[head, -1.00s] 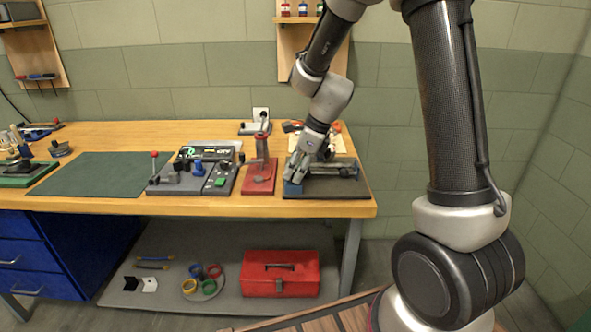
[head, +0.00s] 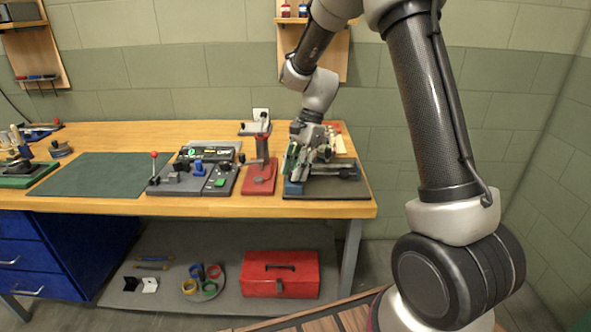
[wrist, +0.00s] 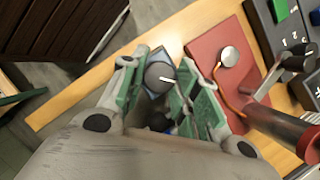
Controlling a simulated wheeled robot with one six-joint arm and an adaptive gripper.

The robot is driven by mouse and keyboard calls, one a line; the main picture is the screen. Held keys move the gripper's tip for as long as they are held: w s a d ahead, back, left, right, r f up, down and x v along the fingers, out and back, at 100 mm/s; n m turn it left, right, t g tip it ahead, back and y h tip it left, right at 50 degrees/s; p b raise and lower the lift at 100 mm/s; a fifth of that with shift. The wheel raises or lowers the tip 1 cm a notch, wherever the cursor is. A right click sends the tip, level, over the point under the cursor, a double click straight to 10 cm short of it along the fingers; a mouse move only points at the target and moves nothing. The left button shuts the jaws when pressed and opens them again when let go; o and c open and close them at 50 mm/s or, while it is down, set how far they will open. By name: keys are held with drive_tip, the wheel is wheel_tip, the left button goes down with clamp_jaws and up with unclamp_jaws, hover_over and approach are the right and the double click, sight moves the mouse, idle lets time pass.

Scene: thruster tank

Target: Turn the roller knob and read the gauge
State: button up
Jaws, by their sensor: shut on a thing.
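The roller knob (wrist: 158,80) is a round dark grey knob with a white mark, on a blue block (wrist: 150,58). My gripper (wrist: 163,72) is shut on the knob, its green-padded fingers on either side of it. In the head view, my gripper (head: 296,166) is over the left end of the roller device, which sits on a dark base plate (head: 345,191). The blue block (head: 293,188) shows there below the fingers, while the knob is hidden. I cannot make out a gauge dial or reading in either view.
A red stand with an upright post (head: 262,178) is close to the left of my gripper. A control panel (head: 197,177) with a red-tipped lever is further left, then a bare green mat (head: 102,174). A red toolbox (head: 280,272) is on the shelf below.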

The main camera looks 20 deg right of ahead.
drive_tip(key=n+g+h, duration=0.1)
drive_tip(key=n, duration=0.5)
drive_tip(key=shift+w+a+n+g+h, duration=0.1)
drive_tip(key=shift+w+n+g+h, duration=0.05)
drive_tip(key=shift+n+g+h, duration=0.2)
drive_tip(key=n+h, duration=0.1)
drive_tip(key=n, duration=0.2)
drive_tip(key=n+g+h, duration=0.1)
drive_tip(key=n, duration=0.2)
drive_tip(key=shift+a, duration=0.15)
drive_tip(key=n+h, duration=0.1)
drive_tip(key=n, duration=0.2)
drive_tip(key=n+h, duration=0.1)
drive_tip(key=n, duration=0.2)
drive_tip(key=shift+a+n+t+h, duration=0.15)
drive_tip(key=shift+n+t+h, duration=0.2)
drive_tip(key=n+t, duration=0.1)
drive_tip(key=n, duration=0.2)
drive_tip(key=n+h, duration=0.1)
drive_tip(key=n, duration=0.2)
drive_tip(key=shift+t+h, duration=0.3)
drive_tip(key=shift+t, duration=0.1)
drive_tip(key=shift+n, duration=0.4)
drive_tip(key=o, duration=1)
drive_tip(key=v, duration=1.2)
drive_tip(key=shift+a, duration=0.2)
